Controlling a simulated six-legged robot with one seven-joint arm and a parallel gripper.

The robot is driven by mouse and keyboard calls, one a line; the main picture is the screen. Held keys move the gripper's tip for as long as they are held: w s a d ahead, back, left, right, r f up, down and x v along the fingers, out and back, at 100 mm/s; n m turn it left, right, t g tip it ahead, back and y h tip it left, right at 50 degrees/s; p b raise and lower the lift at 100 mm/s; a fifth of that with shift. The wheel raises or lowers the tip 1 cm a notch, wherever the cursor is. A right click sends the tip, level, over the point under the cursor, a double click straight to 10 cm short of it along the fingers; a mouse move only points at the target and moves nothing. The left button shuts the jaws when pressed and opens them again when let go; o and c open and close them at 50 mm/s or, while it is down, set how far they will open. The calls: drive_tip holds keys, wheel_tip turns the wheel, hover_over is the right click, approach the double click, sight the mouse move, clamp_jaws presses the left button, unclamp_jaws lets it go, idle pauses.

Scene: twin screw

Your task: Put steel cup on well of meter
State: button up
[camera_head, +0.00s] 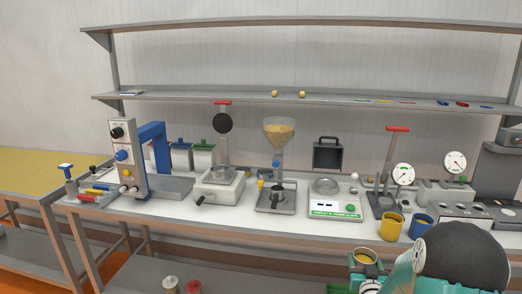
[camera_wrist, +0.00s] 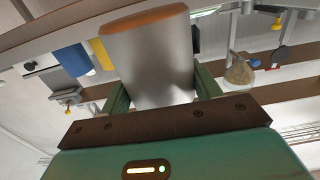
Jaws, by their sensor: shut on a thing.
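The steel cup (camera_wrist: 150,62) fills the middle of the wrist view, a smooth grey body with an orange-brown end. My gripper (camera_wrist: 155,95) is shut on it, with a green finger on each side. In the head view my gripper (camera_head: 366,268) is at the lower right, in front of the bench, and the cup's round yellowish top (camera_head: 365,256) shows there. The meter (camera_head: 335,208) is a white box with a green display strip on the bench. Its round well (camera_head: 325,185) shows on top, and a dark square lid (camera_head: 327,153) stands up behind it. The cup is apart from the meter.
A yellow cup (camera_head: 391,226) and a blue cup (camera_head: 421,228) stand near the bench's front edge, right of the meter. A funnel stand (camera_head: 278,150) is to its left, and a press with a red handle (camera_head: 390,165) to its right. A shelf (camera_head: 230,97) runs above.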

drive_tip(key=a+f+n+y, duration=0.1)
drive_tip(key=a+f+y, duration=0.1)
drive_tip(key=a+f, duration=0.3)
drive_tip(key=s+a+f+n+y, duration=0.1)
drive_tip(key=a+f, duration=0.4)
drive_tip(key=a, duration=0.8)
drive_tip(key=shift+s+a+f+y, duration=0.2)
drive_tip(key=shift+a+y, duration=0.05)
drive_tip(key=shift+y, duration=0.15)
